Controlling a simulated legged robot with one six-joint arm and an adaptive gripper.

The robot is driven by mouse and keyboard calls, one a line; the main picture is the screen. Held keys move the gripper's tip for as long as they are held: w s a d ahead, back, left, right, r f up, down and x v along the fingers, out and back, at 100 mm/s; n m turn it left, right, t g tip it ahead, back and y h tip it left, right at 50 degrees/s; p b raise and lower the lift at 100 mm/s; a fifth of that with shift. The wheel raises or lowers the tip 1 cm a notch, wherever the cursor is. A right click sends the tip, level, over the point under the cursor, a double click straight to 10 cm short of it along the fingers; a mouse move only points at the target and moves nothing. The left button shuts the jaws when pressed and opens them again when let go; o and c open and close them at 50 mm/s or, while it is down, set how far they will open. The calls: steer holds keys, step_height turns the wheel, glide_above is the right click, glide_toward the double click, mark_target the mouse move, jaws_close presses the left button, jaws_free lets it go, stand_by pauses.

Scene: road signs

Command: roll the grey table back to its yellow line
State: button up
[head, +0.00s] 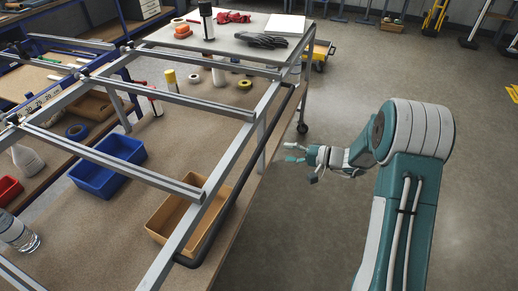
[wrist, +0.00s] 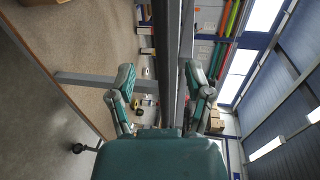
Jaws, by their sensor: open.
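The grey table (head: 262,150) is a grey metal frame with a brown top and several grey rails across it, at the left and middle of the head view. A dark bar (head: 240,187) runs along its right side. A caster (head: 302,128) shows at its far right leg. My gripper (head: 292,153) is open and empty, just right of the table's right side. In the wrist view my gripper (wrist: 160,78) has its fingers on either side of the dark bar (wrist: 166,60) in the picture; I cannot tell the depth between them.
Blue bin (head: 108,166), tan bin (head: 185,222) and a bottle (head: 17,232) show beneath or beside the rails. Tape and gloves (head: 262,40) lie at the far end.

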mark_target(259, 149)
steer(key=x, duration=1)
steer(key=shift+a+f, duration=0.1)
steer(key=shift+a, duration=0.2)
jaws_close()
